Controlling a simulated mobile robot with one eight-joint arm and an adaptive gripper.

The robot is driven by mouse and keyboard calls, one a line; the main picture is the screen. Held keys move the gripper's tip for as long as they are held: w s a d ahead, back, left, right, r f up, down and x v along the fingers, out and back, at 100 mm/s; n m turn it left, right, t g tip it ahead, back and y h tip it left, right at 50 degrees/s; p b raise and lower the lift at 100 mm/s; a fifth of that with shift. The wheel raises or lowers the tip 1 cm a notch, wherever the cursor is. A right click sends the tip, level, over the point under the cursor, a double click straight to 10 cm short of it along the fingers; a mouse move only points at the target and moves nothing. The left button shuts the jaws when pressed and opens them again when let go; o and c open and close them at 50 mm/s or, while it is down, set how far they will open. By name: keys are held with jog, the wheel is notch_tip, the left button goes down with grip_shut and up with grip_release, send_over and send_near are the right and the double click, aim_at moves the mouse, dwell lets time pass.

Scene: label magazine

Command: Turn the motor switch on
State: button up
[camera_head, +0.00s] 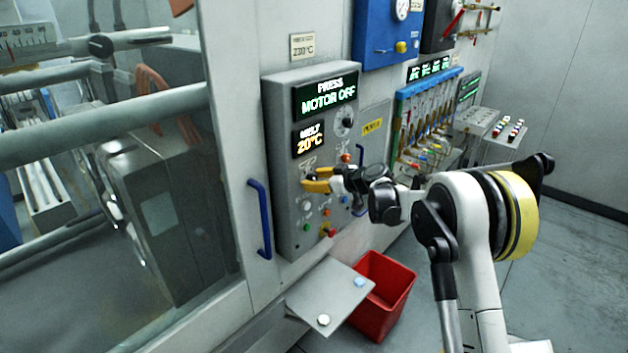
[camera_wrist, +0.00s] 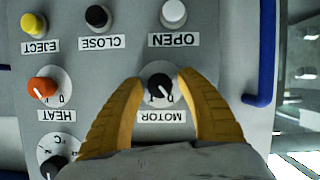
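The motor switch (camera_wrist: 160,88) is a black rotary knob with a white pointer line on a pale round dial, above an upside-down MOTOR label (camera_wrist: 161,116) in the wrist view. My gripper (camera_wrist: 164,80) is open, with one yellow finger on each side of the knob. Gaps show between the fingers and the knob; I cannot tell how far off the panel the tips are. In the head view my gripper (camera_head: 316,181) is at the grey control panel (camera_head: 284,215) and hides the switch. The panel display (camera_head: 328,97) reads PRESS MOTOR OFF.
The orange HEAT knob (camera_wrist: 42,87) sits beside the motor switch. Yellow EJECT (camera_wrist: 33,23), black CLOSE (camera_wrist: 97,16) and white OPEN (camera_wrist: 173,12) buttons line one panel edge. A blue handle (camera_head: 260,217) stands left of the panel; a red bin (camera_head: 390,300) is below.

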grip_shut()
jog(key=shift+f+b, duration=0.1)
jog(key=shift+b, duration=0.2)
jog(key=shift+f+m+g+y+b, duration=0.1)
jog(key=shift+m+g+y+b, duration=0.4)
jog(key=shift+m+b, duration=0.55)
jog(key=shift+m+g+y+b, duration=0.55)
jog(key=shift+m+b, duration=0.2)
jog(key=shift+m, duration=0.2)
jog(key=m+g+y+b, duration=0.1)
jog(key=m+b, duration=0.1)
jog(key=m, duration=0.1)
jog(key=shift+y, duration=0.25)
jog(key=shift+m+g+y+b, duration=0.35)
jog(key=shift+m+y+b, duration=0.35)
jog(key=shift+m+b, duration=0.55)
jog(key=shift+m, duration=0.35)
